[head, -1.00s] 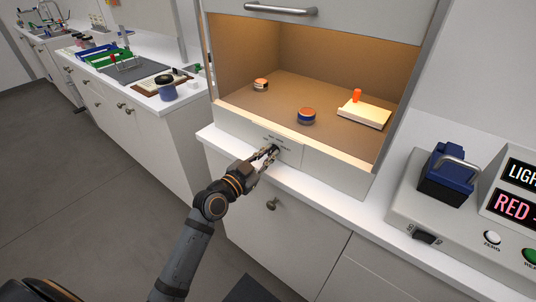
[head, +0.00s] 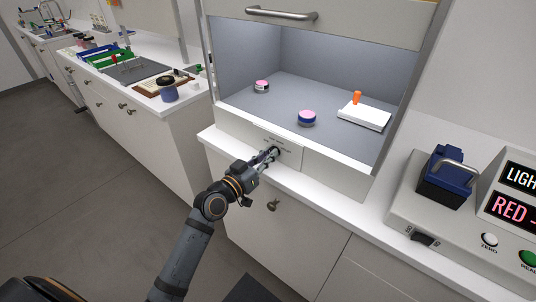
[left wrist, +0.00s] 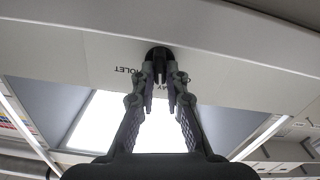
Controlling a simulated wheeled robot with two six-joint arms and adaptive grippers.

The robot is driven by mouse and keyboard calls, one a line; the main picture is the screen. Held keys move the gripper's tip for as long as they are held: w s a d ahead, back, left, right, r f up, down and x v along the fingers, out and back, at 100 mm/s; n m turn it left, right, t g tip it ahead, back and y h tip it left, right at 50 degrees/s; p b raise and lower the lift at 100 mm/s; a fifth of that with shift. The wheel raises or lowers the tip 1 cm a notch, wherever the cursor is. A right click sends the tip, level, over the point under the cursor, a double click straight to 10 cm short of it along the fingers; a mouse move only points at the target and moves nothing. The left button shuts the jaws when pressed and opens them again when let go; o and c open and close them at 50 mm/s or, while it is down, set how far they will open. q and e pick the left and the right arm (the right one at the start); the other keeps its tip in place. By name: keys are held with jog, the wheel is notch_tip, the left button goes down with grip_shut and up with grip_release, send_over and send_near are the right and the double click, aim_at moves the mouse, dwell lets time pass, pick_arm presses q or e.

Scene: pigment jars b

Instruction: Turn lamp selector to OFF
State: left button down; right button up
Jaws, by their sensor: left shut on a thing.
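The lamp selector is a dark round knob (left wrist: 158,52) on the white front panel (head: 237,121) of the lit cabinet. In the left wrist view printed words stand around it upside down; "OLET" and "AY" can be read, the rest is hidden behind the fingers. My left gripper (head: 269,154) is shut on the knob, and its two fingers show on either side of it in the left wrist view (left wrist: 161,76). The knob's pointer direction cannot be made out. The cabinet inside (head: 290,88) is lit in cool white-grey light. My right gripper is not in view.
Inside the cabinet are two jars, one at the back left (head: 262,87) and one in the middle (head: 307,118), and a white block (head: 363,116) with an orange peg. A light-and-colour device (head: 400,205) stands on the right counter. A drawer knob (head: 273,206) is below.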

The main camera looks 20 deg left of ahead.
pick_arm(q)
jog(key=n+p, duration=0.1)
jog(key=n, duration=0.4)
jog(key=shift+a+n, duration=0.15)
jog(key=shift+n, duration=0.15)
jog(key=shift+w+f+n+p, duration=0.1)
jog(key=shift+n+p, duration=0.65)
jog(key=shift+n, duration=1.15)
jog(key=c, duration=1.4)
grip_release()
jog(key=shift+a+f, duration=0.1)
jog(key=v, duration=0.7)
jog(key=shift+s, duration=0.25)
